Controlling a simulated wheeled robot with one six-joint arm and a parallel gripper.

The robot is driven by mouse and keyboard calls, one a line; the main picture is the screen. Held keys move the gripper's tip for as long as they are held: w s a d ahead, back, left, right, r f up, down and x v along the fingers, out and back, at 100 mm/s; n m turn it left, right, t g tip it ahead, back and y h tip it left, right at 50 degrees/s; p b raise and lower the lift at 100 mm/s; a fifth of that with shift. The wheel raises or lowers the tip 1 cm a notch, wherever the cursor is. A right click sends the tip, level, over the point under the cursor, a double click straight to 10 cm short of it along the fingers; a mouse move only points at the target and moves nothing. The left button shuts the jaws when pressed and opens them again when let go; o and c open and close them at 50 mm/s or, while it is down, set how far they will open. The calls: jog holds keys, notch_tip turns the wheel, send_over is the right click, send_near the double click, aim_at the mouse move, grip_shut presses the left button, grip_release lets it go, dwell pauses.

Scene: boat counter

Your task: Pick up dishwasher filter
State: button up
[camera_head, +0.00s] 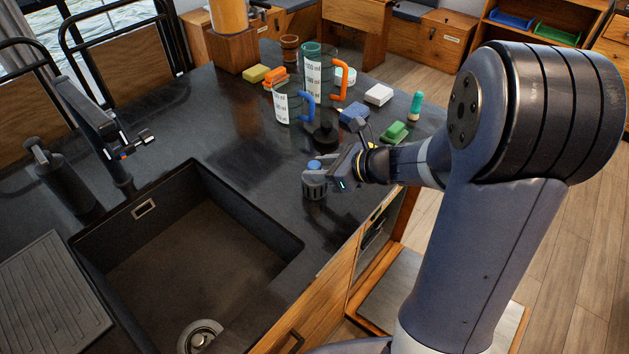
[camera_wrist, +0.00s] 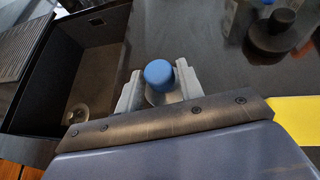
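The dishwasher filter is a small grey ribbed cup (camera_head: 315,187) with a blue knob on top, upright at the counter's front edge, right of the sink. My gripper (camera_head: 322,171) reaches in from the right at the filter's top. In the wrist view, the blue knob (camera_wrist: 159,74) shows between the two grey fingertips of my gripper (camera_wrist: 159,90), one on each side. Part of the grey body is visible below the knob. The fingers are very close to the filter, but I cannot tell whether they press on it. The filter's lower part is hidden in the wrist view.
The sink (camera_head: 185,255) opens left of the filter. A dark round-knobbed object (camera_head: 326,136) stands just behind my gripper. Measuring jugs (camera_head: 288,103), a blue sponge (camera_head: 353,113) and a green sponge (camera_head: 394,132) are farther back.

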grip_shut()
jog(key=shift+r, duration=0.1)
